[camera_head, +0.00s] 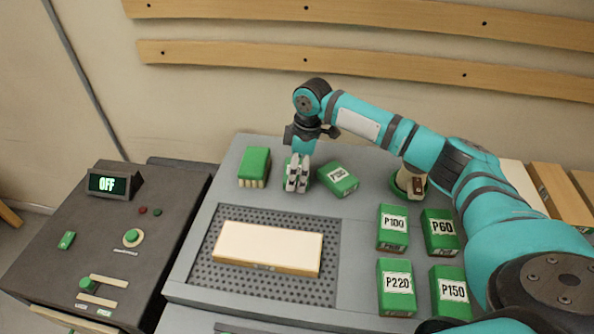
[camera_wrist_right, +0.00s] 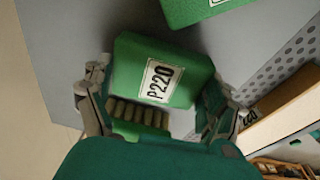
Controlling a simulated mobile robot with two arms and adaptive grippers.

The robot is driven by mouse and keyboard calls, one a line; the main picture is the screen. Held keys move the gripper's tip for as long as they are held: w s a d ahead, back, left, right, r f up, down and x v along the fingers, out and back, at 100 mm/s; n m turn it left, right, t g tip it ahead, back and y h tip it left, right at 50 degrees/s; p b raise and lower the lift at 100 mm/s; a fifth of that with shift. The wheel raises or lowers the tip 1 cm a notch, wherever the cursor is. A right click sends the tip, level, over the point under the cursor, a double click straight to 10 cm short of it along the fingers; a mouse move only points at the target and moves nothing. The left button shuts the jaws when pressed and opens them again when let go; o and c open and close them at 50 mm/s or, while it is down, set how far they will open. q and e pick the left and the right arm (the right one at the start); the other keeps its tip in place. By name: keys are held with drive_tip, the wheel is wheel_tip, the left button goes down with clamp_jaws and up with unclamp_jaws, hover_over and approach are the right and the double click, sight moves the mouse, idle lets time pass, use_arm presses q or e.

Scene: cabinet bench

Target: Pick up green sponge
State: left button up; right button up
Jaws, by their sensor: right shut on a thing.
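My right gripper (camera_head: 297,180) is low over the back of the grey bench, fingers pointing down. In the head view the gripper hides most of this block. An unlabelled-looking green block with tan pegs (camera_head: 255,162) stands to its left. A labelled green block (camera_head: 338,178) lies turned to its right; a green block (camera_wrist_right: 205,8) also shows at the wrist view's top. My left gripper is not in view.
A pale wooden board (camera_head: 268,247) lies on the perforated plate (camera_head: 225,280) in front. Several green blocks, including P100 (camera_head: 392,228) and P220 (camera_head: 396,287), stand at right. My right arm crosses the bench's right side.

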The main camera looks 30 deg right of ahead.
drive_tip(key=shift+r, duration=0.55)
wheel_tip(320, 180, up, 3)
drive_tip(key=shift+f+b, duration=0.2)
drive_tip(key=shift+b, duration=0.15)
drive_tip(key=s+a, duration=0.2)
drive_tip(key=s, duration=0.2)
drive_tip(key=s+a+r, duration=0.1)
drive_tip(key=s+a, duration=0.2)
drive_tip(key=s, duration=0.2)
drive_tip(key=s+a+b, duration=0.1)
drive_tip(key=s+a, duration=0.1)
drive_tip(key=s, duration=0.3)
drive_tip(key=shift+s+a+r, duration=0.1)
drive_tip(key=shift+a+r, duration=0.05)
drive_tip(key=shift+a, duration=0.05)
